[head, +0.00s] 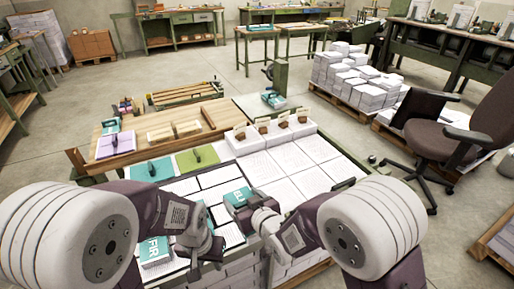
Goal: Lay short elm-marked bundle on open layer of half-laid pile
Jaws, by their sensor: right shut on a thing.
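My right gripper (244,209) is shut on a small bundle with a teal label (238,196), its lettering partly hidden by the fingers. It holds the bundle over or on the white, dark-edged sheets of the pile (214,177) at centre; I cannot tell whether they touch. My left gripper (207,246) is lower, at the pile's near left. Its fingers are too unclear to tell open from shut. A bundle with a teal label reading FIR (154,249) lies beside the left arm, partly covered by it.
White stacks (308,149) fill the right of the pile, with small brown blocks and cards (284,121) at the back. An office chair (468,140) is at right.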

